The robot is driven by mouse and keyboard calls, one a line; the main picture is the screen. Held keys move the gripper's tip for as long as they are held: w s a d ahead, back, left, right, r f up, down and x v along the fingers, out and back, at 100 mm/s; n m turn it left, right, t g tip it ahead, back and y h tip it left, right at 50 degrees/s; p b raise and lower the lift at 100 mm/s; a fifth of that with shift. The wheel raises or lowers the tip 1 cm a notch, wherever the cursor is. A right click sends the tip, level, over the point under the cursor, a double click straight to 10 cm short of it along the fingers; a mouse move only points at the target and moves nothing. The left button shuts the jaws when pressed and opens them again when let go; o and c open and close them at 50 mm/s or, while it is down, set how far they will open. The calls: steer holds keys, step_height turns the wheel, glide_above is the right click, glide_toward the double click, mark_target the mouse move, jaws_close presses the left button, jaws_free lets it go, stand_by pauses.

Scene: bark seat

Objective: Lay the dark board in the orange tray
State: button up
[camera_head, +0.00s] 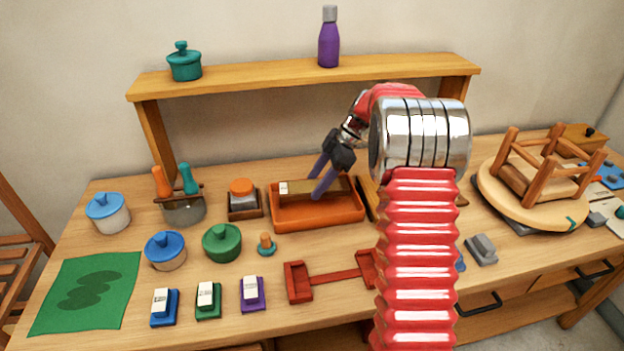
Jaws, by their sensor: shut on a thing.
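The orange tray (318,217) stands near the middle of the table, below the shelf. A long brown board (301,188) with a white label at its left end is at the tray, along its back part. My gripper (318,183) reaches down over the tray from the upper right, with its dark fingers shut on this board. The fingers cover part of the board. I cannot tell whether the board rests on the tray floor or is held just above it.
My red arm hides the table right of the tray. A brown block with an orange knob (242,198) stands just left of it. A red bracket (335,278) lies in front. An upturned stool (533,180) is at the right. The shelf (300,75) spans the back.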

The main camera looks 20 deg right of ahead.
mark_target(318, 205)
steer(key=shift+f, duration=2.4)
steer(key=shift+s, duration=0.15)
steer(key=shift+f, duration=0.25)
steer(key=o, duration=1.2)
steer(key=o, duration=0.4)
steer(key=shift+s+r, duration=0.1)
steer(key=shift+r, duration=3.4)
